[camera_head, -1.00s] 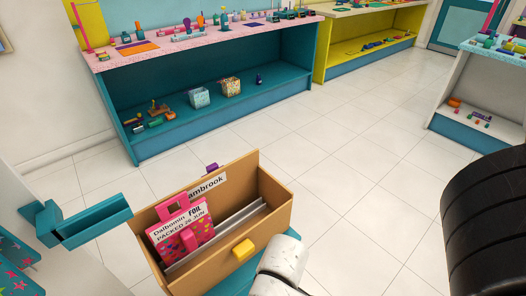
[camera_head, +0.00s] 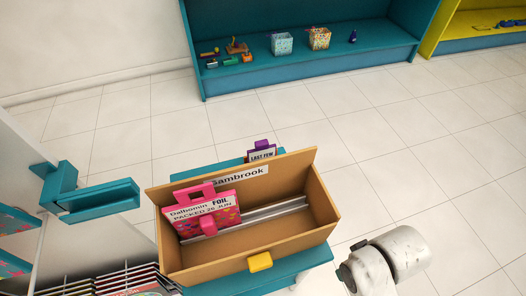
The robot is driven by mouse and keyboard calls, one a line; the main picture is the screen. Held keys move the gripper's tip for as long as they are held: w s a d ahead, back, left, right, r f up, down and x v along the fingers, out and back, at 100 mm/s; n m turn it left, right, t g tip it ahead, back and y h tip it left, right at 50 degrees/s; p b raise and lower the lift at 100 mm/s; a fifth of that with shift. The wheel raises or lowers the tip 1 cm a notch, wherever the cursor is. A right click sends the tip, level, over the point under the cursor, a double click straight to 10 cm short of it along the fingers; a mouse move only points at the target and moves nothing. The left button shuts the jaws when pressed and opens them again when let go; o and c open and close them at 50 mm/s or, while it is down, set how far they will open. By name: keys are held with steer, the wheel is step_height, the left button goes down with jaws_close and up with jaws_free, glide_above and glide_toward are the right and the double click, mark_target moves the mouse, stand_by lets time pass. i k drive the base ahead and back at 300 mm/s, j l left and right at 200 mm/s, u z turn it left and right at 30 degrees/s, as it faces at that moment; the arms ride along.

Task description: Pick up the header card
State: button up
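A pink card (camera_head: 208,218) with a cut-out handle at its top and a white strip reading "Dalbomin FOIL PACKED 28 JUN" stands in the left part of a tan open box. A pink peg-like piece sits on its front. The card leans slightly and its lower edge is near the metal rails. The box (camera_head: 215,262) bears a label reading "Sambrook" on its back wall and a yellow tab at its front. A white, scuffed part of my arm shows right of the box, apart from it. No gripper fingers show.
The box rests on a teal stand (camera_head: 305,262). A purple clip with a "LAST FEW" card (camera_head: 262,154) is behind it. A teal bracket (camera_head: 95,195) juts out at left above a wire rack (camera_head: 105,283). A teal shelf (camera_head: 300,65) stands at the back; the tiled floor right is clear.

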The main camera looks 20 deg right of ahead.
mark_target(263, 150)
steer(key=u, duration=1.4)
steer(key=z, duration=1.4)
steer(key=i+l+z, duration=0.15)
steer(key=i+l, duration=0.15)
